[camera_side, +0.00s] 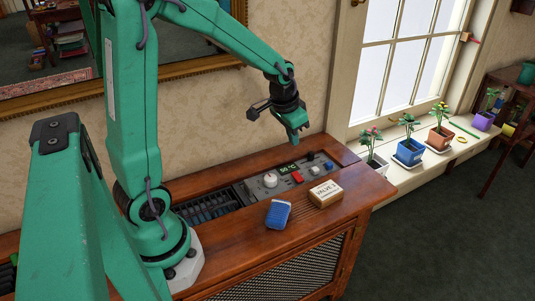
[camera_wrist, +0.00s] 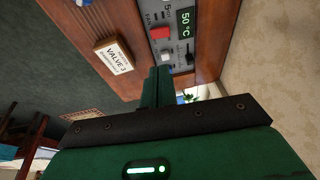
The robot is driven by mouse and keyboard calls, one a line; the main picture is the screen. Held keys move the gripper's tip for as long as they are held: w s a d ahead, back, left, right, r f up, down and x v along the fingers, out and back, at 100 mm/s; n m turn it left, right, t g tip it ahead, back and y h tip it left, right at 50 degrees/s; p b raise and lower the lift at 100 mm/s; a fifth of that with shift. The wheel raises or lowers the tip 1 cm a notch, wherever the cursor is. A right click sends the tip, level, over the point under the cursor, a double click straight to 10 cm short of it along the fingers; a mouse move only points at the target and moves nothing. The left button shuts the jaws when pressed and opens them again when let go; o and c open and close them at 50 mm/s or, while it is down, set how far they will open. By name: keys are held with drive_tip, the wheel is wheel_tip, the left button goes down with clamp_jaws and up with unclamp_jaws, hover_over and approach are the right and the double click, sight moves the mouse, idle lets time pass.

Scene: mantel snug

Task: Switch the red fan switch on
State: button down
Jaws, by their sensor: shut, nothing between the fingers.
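The red switch (camera_side: 297,178) is a small red rocker on the grey control panel (camera_side: 255,189) set into the wooden cabinet top. It also shows in the wrist view (camera_wrist: 160,33), beside the 50 °C display. I cannot tell which way it is tipped. My gripper (camera_side: 295,136) is shut and empty, pointing down above the panel's right part, clear of the red switch. In the wrist view the shut fingers (camera_wrist: 157,82) reach toward the panel's end, and the red switch lies beyond their tips.
A white knob (camera_side: 270,180), a white button (camera_side: 314,170), a blue button (camera_side: 328,166) and a black lever (camera_side: 311,156) share the panel. A box labelled VALVE (camera_side: 325,193) and a blue item (camera_side: 278,214) lie in front. Potted plants (camera_side: 408,152) line the windowsill at right.

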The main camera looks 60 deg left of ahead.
drive_tip(key=shift+w+a+r, duration=0.1)
drive_tip(key=shift+a+r, duration=0.05)
drive_tip(key=shift+a, duration=0.5)
drive_tip(key=shift+f, duration=0.2)
hover_over(296, 173)
drive_tip(key=f, duration=0.7)
drive_tip(key=s+f, duration=0.1)
drive_tip(key=f, duration=0.3)
drive_tip(key=shift+d+f, duration=0.15)
drive_tip(key=shift+d, duration=0.15)
drive_tip(key=shift+a+f, duration=0.15)
drive_tip(key=shift+f, duration=0.75)
drive_tip(key=shift+a+f, duration=0.1)
